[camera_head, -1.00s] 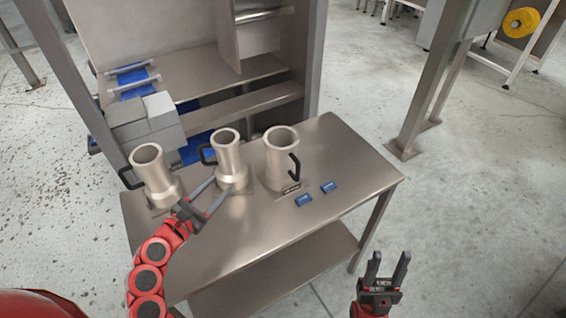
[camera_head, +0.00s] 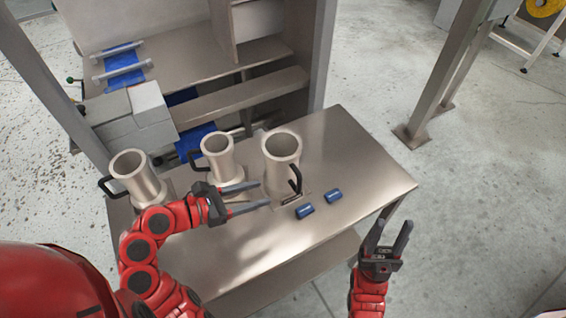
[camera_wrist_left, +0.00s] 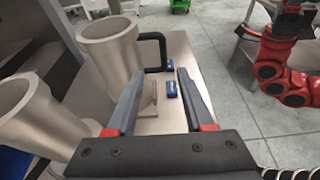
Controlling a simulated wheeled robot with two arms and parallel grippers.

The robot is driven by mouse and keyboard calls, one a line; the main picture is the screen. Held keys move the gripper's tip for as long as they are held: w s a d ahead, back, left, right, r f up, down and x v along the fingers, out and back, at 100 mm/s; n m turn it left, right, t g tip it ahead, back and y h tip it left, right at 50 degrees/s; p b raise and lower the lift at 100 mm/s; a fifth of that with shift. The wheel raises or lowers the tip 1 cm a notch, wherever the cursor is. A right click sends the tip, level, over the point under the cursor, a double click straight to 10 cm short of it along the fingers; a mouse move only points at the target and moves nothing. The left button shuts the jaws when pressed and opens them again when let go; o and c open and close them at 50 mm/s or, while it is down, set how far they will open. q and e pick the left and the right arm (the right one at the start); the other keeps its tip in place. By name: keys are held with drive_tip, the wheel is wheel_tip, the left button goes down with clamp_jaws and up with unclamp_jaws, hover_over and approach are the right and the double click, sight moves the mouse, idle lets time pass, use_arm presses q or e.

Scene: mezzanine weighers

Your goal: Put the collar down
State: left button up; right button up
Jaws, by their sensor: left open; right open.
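Three metal collars, flared tubes with black side handles, stand upright on the steel table (camera_head: 345,170): a left one (camera_head: 137,175), a middle one (camera_head: 219,157) and a right one (camera_head: 281,160). I cannot tell which one the task means. My left gripper (camera_head: 264,193) is open and empty, in front of the middle collar with its fingers pointing towards the right collar's base. In the left wrist view, the right collar (camera_wrist_left: 112,48) stands left of the open fingers, with another collar (camera_wrist_left: 35,115) nearer. My right gripper (camera_head: 391,226) is open and empty, off the table's front right corner.
Behind the table stands a metal frame with a shelf (camera_head: 190,68) and grey blocks (camera_head: 130,115). A steel post (camera_head: 438,90) stands at right.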

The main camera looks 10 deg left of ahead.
sight(298, 183)
use_arm(q)
drive_tip(key=x, duration=0.9)
drive_tip(key=r+p+x, duration=0.1)
drive_tip(key=x, duration=0.4)
drive_tip(key=shift+s+d+r, duration=0.1)
drive_tip(key=shift+s+d, duration=0.2)
drive_tip(key=shift+d, duration=0.1)
drive_tip(key=shift+w+d+f, duration=0.35)
drive_tip(key=shift+w+d, duration=0.1)
drive_tip(key=shift+c, duration=0.2)
clamp_jaws()
drive_tip(key=shift+r, duration=0.1)
